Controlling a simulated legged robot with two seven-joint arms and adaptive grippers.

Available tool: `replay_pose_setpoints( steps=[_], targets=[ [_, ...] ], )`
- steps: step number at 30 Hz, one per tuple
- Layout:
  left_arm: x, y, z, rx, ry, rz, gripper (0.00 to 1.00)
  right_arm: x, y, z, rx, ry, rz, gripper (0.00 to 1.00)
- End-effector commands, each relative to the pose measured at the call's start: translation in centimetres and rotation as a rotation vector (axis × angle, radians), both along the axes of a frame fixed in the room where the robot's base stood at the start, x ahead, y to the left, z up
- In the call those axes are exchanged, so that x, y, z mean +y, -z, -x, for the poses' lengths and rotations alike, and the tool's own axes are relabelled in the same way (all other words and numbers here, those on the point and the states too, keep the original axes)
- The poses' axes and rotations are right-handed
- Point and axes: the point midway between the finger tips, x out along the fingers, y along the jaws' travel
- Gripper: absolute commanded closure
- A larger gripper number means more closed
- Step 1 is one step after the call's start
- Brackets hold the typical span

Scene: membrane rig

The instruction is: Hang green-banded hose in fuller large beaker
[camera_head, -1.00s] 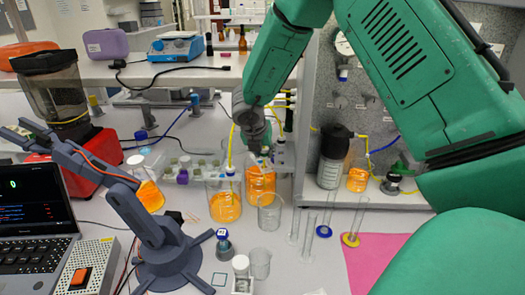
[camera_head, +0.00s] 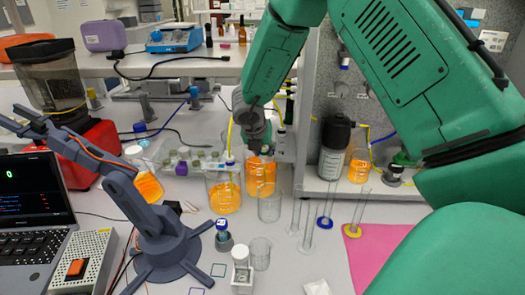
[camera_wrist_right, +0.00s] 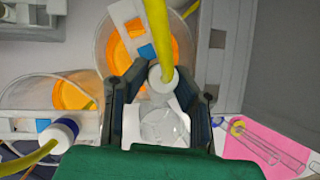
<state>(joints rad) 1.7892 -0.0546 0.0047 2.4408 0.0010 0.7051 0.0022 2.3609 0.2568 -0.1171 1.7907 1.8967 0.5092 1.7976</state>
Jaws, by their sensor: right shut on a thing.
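My right gripper (camera_head: 260,149) is shut on a hose end and holds it at the top of the right orange-filled beaker (camera_head: 262,182). In the right wrist view, the white collar of the yellow hose (camera_wrist_right: 160,35) sits between my fingers (camera_wrist_right: 162,88). A green band cannot be made out; the fingers hide part of the end. The right beaker is fuller than the left orange-filled beaker (camera_head: 224,198). Another yellow hose (camera_wrist_right: 58,136), with a blue band, hangs at the left beaker. Whether my held hose is inside the rim cannot be told. My left gripper is not in view.
An empty glass beaker (camera_head: 269,208) stands just in front of the fuller one. Thin glass cylinders (camera_head: 308,235) stand to its right near a pink mat (camera_head: 375,250). A dark grey tabletop arm (camera_head: 150,215) and a laptop (camera_head: 30,200) are at the left.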

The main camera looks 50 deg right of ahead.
Motion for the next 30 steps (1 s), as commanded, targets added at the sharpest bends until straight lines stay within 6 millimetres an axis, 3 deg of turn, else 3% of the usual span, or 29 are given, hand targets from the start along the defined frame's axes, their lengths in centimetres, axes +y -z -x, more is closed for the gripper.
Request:
replay_pose_setpoints(
  steps=[10, 11, 12, 13, 30],
  targets=[
    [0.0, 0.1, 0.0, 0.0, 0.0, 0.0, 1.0, 0.01, 0.1, -0.01, 0.0, -0.001, 0.0, 1.0],
    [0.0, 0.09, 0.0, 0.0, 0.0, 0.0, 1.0, 0.0, 0.09, -0.01, 0.0, -0.001, 0.0, 0.71],
    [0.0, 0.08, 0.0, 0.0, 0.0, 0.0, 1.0, 0.01, 0.08, -0.01, 0.0, -0.001, 0.0, 0.57],
    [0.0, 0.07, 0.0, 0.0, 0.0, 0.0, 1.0, 0.0, 0.09, 0.0, 0.0, -0.001, 0.0, 0.54],
    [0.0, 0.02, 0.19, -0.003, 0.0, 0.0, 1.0, -0.06, 0.06, 0.23, 0.003, 0.002, 0.001, 0.54]
  ],
)
